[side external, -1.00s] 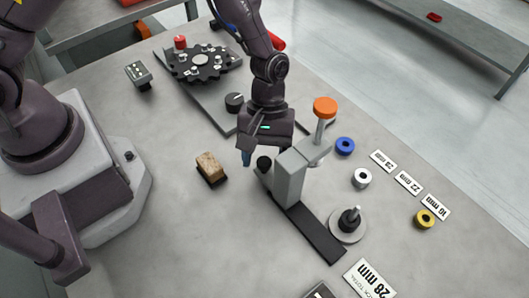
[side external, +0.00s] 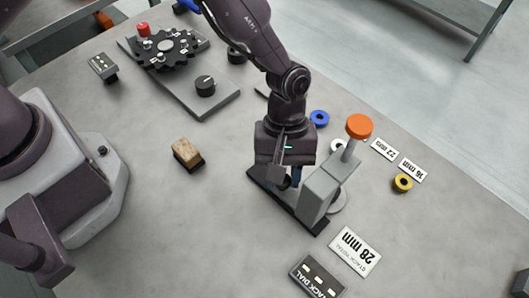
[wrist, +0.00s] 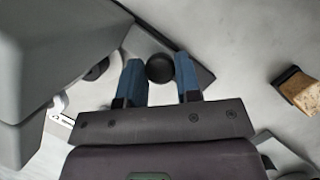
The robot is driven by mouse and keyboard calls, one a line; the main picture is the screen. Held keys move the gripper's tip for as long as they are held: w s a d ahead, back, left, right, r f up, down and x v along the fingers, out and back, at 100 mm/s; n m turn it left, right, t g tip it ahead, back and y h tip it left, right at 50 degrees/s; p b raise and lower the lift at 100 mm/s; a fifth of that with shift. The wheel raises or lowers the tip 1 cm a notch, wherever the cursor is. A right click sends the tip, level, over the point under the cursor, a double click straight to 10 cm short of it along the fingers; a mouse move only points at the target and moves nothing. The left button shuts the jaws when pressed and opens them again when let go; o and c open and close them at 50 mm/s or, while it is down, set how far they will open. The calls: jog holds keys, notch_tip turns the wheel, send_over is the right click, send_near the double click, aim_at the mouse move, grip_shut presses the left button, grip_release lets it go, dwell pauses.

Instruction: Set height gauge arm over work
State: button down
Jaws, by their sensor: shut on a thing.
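The height gauge is a grey upright block (side external: 316,196) with an orange knob (side external: 359,126) on a side arm. It stands near the front end of a dark rail (side external: 257,176). My gripper (side external: 291,180) is low beside the block, its blue fingers partly hidden. In the wrist view the fingers (wrist: 161,80) are shut on a round black knob (wrist: 160,68). The block fills the left of that view. A round grey plate (side external: 338,205) shows partly behind the block; its post is hidden.
A "28 mm" stack total card (side external: 355,251) and a dark dial box (side external: 317,278) lie in front.

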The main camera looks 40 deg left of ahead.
jog(key=shift+d, duration=0.35)
jog(key=c, duration=0.8)
grip_release()
jog(key=shift+a, duration=0.1)
jog(key=shift+r, duration=0.1)
jog(key=v, duration=1.3)
jog(key=shift+a, duration=0.1)
